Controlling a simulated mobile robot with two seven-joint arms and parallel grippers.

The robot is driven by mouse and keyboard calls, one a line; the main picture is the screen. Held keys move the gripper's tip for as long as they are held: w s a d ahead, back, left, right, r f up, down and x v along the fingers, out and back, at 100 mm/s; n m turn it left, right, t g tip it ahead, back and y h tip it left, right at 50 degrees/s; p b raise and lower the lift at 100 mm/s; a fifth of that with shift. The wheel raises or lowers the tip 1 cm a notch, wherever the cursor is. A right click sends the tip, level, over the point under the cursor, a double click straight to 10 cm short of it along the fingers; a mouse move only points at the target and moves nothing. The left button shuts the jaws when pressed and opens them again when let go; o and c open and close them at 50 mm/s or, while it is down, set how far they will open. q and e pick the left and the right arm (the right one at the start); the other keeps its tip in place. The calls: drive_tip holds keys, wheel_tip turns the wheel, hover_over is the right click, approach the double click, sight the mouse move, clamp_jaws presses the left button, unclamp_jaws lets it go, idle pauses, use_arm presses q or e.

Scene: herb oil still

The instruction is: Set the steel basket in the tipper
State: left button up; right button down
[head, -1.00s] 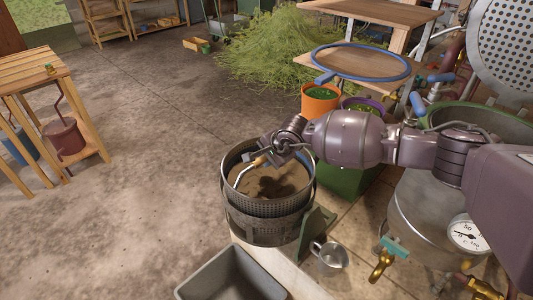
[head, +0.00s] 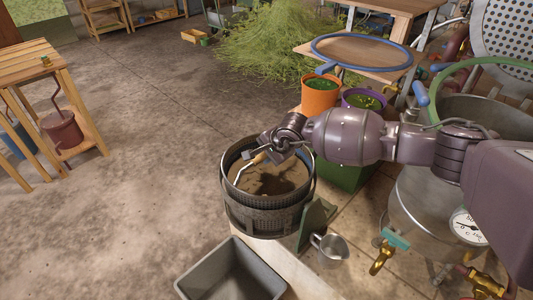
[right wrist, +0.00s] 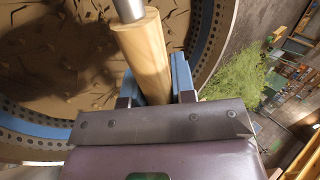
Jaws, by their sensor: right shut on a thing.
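The steel basket (head: 233,163) is a round, perforated metal drum with brown matter inside. In the head view it sits low within the tipper's dark banded cradle (head: 266,223), which has a green side bracket (head: 318,218). It looks roughly level; its underside is hidden, so I cannot tell whether it rests on the bottom. My right gripper (head: 261,157) is above the basket's opening, shut on the wooden grip of its bail handle. In the right wrist view the grip (right wrist: 143,50) lies between the fingers (right wrist: 153,80), with the perforated rim (right wrist: 35,125) around. My left gripper is out of view.
A grey tub (head: 230,270) stands in front of the tipper, and a metal jug (head: 328,249) to its right. The still pot (head: 415,205) with gauge and brass taps is at right. Orange (head: 319,96) and purple buckets stand behind. Floor to the left is clear.

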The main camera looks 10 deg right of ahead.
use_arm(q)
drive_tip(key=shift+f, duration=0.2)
use_arm(e)
drive_tip(key=shift+w+a+f, duration=0.1)
drive_tip(key=shift+w+f, duration=0.05)
drive_tip(key=shift+f, duration=0.05)
idle(0.5)
drive_tip(key=c, duration=0.9)
unclamp_jaws()
drive_tip(key=shift+o, duration=0.2)
drive_tip(key=shift+s+f, duration=0.25)
drive_tip(key=shift+f, duration=0.15)
drive_tip(key=shift+w+r+p, duration=0.15)
drive_tip(key=shift+r+p, duration=0.9)
drive_tip(key=shift+r, duration=2.25)
drive_tip(key=shift+r+p, duration=0.65)
drive_tip(key=shift+r, duration=0.8)
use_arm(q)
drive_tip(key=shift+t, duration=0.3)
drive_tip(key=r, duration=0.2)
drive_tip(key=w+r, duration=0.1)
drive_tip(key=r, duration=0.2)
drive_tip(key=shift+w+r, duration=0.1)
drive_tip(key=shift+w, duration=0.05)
use_arm(e)
drive_tip(key=shift+f, duration=0.1)
